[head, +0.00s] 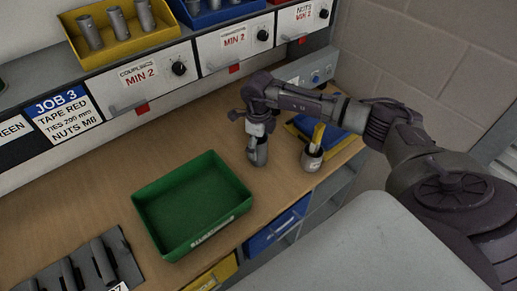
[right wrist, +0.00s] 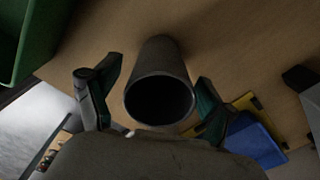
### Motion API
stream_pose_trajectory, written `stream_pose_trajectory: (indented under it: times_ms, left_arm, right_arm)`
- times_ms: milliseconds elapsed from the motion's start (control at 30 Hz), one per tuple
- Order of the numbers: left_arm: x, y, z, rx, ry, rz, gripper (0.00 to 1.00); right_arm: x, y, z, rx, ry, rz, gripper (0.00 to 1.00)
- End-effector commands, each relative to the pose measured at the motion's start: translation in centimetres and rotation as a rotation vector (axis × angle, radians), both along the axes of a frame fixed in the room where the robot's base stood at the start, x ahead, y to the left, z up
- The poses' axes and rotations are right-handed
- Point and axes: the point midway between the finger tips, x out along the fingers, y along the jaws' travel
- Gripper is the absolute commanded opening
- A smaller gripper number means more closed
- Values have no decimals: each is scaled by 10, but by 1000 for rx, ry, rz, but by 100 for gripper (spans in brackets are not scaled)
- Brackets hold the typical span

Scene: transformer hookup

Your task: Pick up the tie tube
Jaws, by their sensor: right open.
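A grey, open-topped tube, which I take for the tie tube (right wrist: 160,80), stands between the two fingers of my right gripper (right wrist: 155,98) in the right wrist view. Its mouth faces the camera and its inside is dark. The fingers are open, one on each side, with a gap to the tube's wall. In the head view the tube (head: 258,154) is on the wooden bench, right of the green tray, with my right gripper (head: 257,136) reaching down over it and partly hiding it. My left gripper is not in view.
A green tray (head: 158,222) sits left of the tube. A pale pot (head: 312,160) with a yellow upright piece stands to the right, before a blue and yellow tray (head: 336,138). A dark rack (head: 122,262) lies at lower left. Drawers and bins line the back.

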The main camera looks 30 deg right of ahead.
Motion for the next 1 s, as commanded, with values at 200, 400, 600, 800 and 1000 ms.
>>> stream_pose_trajectory:
  times_ms: [200, 400, 600, 800, 1000]
  left_arm:
    - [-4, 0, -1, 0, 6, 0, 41]
    - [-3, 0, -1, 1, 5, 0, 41]
    - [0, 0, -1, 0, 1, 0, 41]
    - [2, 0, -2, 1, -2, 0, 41]
    - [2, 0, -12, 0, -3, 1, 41]
  right_arm:
    - [0, 0, 0, 0, 0, 0, 70]
    - [0, 0, 0, 0, 0, 0, 36]
    - [0, 0, 0, 0, 0, -1, 22]
    - [0, 0, 3, 1, -1, -1, 22]
    - [1, -1, 21, 0, -5, 0, 22]
